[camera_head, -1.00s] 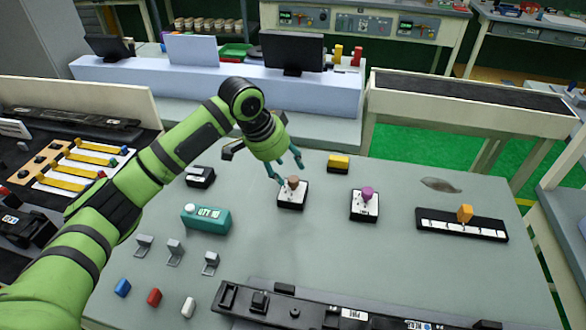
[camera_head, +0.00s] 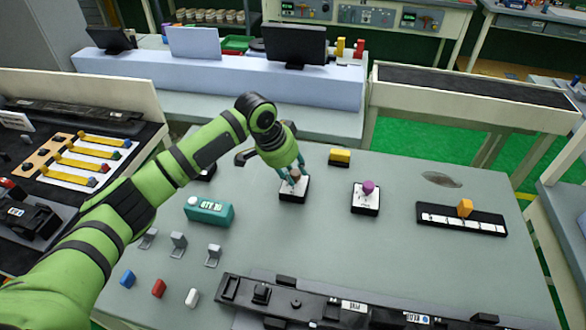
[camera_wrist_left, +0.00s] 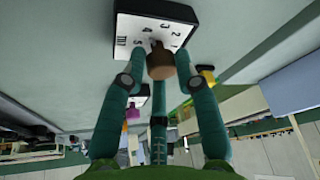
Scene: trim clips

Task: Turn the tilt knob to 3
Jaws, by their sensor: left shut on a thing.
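The brown knob (camera_wrist_left: 160,64) sits on a black box with a white dial face (camera_wrist_left: 150,30). In the left wrist view the numbers 2, 3, 4 and 5 show around it, along with a short dark label. The pointer's exact setting is hidden by the knob and fingers. In the head view this knob box (camera_head: 292,195) stands mid-table. My left gripper (camera_head: 292,174) comes down from above, its teal fingers around the knob and shut on it. My right gripper is not in view.
A purple knob box (camera_head: 366,204) stands to the right, and a yellow-topped block (camera_head: 340,157) behind. A teal display box (camera_head: 209,212) is to the left. A black strip with an orange slider (camera_head: 465,207) lies far right. A long black rail (camera_head: 330,310) lies along the front.

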